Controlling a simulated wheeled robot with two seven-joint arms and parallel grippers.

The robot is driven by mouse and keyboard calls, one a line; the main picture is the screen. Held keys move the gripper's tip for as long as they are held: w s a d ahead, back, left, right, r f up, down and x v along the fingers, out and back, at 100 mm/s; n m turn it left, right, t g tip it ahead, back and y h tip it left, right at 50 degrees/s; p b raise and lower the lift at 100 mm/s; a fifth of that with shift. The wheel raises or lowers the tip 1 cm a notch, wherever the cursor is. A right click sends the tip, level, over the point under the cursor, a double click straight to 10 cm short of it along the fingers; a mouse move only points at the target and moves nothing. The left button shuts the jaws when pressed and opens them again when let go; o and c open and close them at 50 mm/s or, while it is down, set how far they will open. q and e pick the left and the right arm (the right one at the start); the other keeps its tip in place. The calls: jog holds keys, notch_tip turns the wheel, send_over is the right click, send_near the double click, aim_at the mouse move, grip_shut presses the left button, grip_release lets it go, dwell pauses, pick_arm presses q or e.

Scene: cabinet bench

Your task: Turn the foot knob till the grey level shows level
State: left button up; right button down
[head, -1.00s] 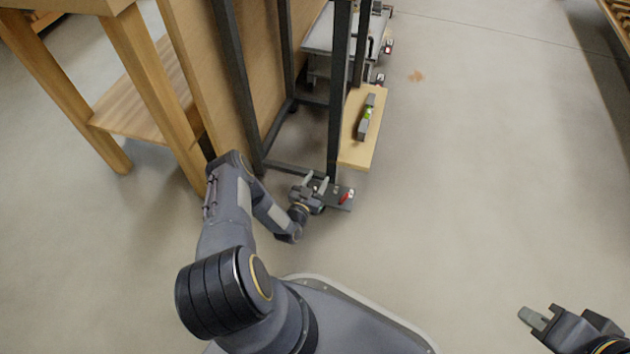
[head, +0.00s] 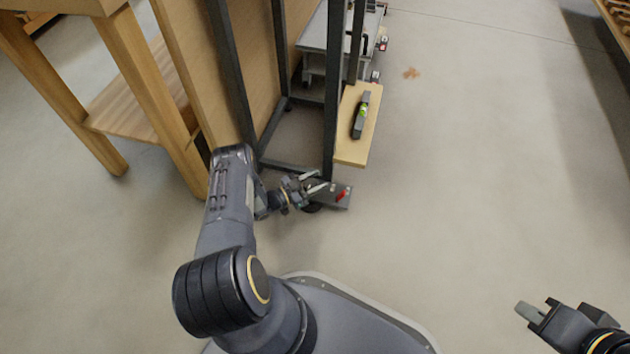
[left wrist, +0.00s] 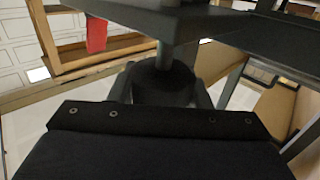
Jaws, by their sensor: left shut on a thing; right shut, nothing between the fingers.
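The grey level (head: 360,118), with a bright green vial, lies on a pale wooden board (head: 352,150) beside the dark frame. The bubble is too small to read. The foot knob (left wrist: 165,82) is a dark round piece on a grey stem under the dark foot plate (head: 330,197). My left gripper (head: 318,187) is at that corner. In the left wrist view its fingers sit on both sides of the knob, shut on it, and partly hide it. My right gripper (head: 528,312) is shut and empty, at the lower right, far from the frame.
Dark frame posts (head: 332,100) and a wooden bench (head: 140,90) stand left. A grey cart (head: 322,40) stands behind. The floor to the right is clear.

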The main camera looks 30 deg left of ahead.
pick_arm(q)
jog(key=shift+s, duration=0.1)
dwell(0.3)
jog(key=o, duration=0.7)
jog(key=shift+a, duration=0.1)
jog(key=p+v, duration=0.2)
jog(key=v, duration=0.5)
jog(key=shift+s+a, duration=0.2)
jog(key=shift+s, duration=0.15)
